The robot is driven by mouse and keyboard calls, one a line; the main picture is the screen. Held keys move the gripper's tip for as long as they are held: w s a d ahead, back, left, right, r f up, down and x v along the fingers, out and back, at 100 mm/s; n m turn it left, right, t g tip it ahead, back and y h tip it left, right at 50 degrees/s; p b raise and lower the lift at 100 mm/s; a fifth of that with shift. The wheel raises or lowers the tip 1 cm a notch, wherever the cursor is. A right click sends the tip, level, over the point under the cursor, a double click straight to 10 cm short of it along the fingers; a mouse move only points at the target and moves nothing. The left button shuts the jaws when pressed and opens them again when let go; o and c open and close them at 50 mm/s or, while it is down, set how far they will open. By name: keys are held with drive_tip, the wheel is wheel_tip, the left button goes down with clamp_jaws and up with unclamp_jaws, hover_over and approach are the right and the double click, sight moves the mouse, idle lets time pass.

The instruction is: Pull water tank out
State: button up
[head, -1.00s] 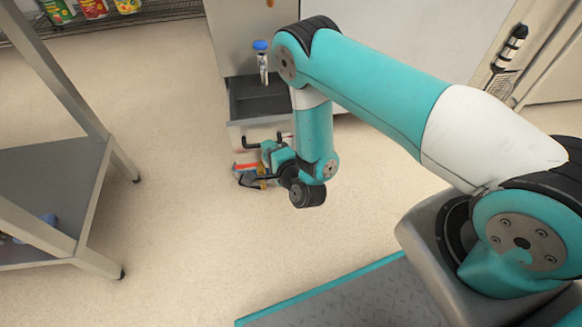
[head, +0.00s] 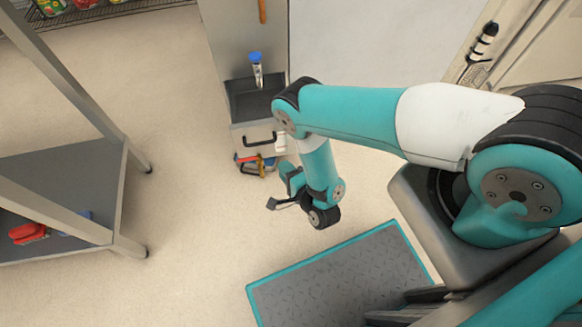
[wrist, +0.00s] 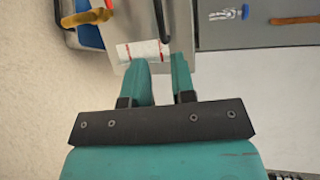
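The water tank (head: 257,134) stands out of the cabinet front like a drawer, with an open dark grey inside and a black bar handle (head: 260,140). In the wrist view, the handle (wrist: 160,20) and a white label with red marks (wrist: 143,50) show beyond my fingers. My gripper (head: 283,199) is in front of the tank, lower in the head view and apart from the handle. In the wrist view my gripper (wrist: 159,60) has its two fingers apart with nothing between them. My arm hides the tank's right side in the head view.
A blue-topped tap (head: 256,68) sits above the tank. A container with colourful tools (head: 254,164) is on the floor by the tank front. A metal rack (head: 75,170) with a red item (head: 28,233) stands at left.

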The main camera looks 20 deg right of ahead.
drive_tip(key=shift+p+v, duration=0.65)
drive_tip(key=shift+v, duration=0.7)
